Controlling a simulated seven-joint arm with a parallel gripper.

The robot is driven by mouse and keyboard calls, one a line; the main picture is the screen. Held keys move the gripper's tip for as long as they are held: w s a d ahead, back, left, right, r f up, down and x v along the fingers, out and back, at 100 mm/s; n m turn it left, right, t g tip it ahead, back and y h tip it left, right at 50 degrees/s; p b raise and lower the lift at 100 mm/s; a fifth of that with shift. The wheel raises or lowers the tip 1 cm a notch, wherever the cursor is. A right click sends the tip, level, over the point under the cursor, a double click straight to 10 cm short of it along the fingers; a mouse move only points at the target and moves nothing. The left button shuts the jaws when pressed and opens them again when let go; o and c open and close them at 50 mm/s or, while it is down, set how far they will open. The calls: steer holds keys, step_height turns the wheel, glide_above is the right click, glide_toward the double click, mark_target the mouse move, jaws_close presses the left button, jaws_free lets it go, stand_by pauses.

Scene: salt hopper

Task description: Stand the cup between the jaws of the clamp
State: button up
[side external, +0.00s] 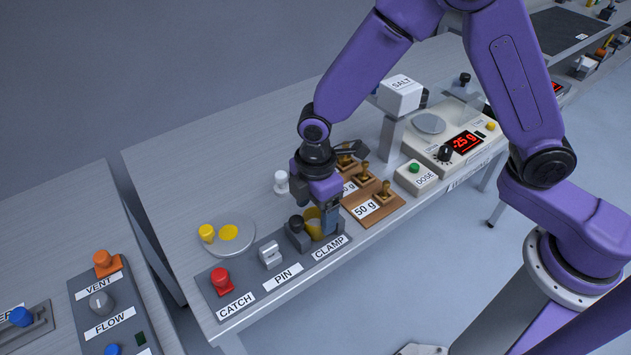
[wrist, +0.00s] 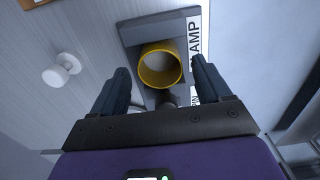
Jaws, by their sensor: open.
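The yellow cup (wrist: 145,74) is seen from above in the wrist view, its open mouth facing the camera. It stands at the clamp (wrist: 135,30), with grey clamp parts showing above and below it in the picture. I cannot tell whether the jaws touch it. My gripper (wrist: 162,75) is open, one finger on each side of the cup with gaps visible. In the side view the cup (side external: 312,224) is partly hidden by my gripper (side external: 328,222), beside the clamp's dark knob (side external: 296,223) and behind the CLAMP label (side external: 329,247).
The red CATCH knob (side external: 221,280) and grey PIN handle (side external: 270,254) share the clamp's panel. A white knob (side external: 281,180) stands behind. The wooden weight rack (side external: 390,211) is close on the right.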

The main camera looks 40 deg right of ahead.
step_height(320, 180, up, 8)
steer(key=f, duration=0.1)
steer(key=s+d+r+m, duration=0.2)
steer(key=s+d+r, duration=0.1)
steer(key=s+d, duration=0.7)
steer(key=s+d+r+m, duration=0.3)
steer(key=s+d, duration=0.6)
steer(key=s, duration=0.2)
steer(key=shift+d+r, duration=0.3)
steer(key=shift+d, duration=0.05)
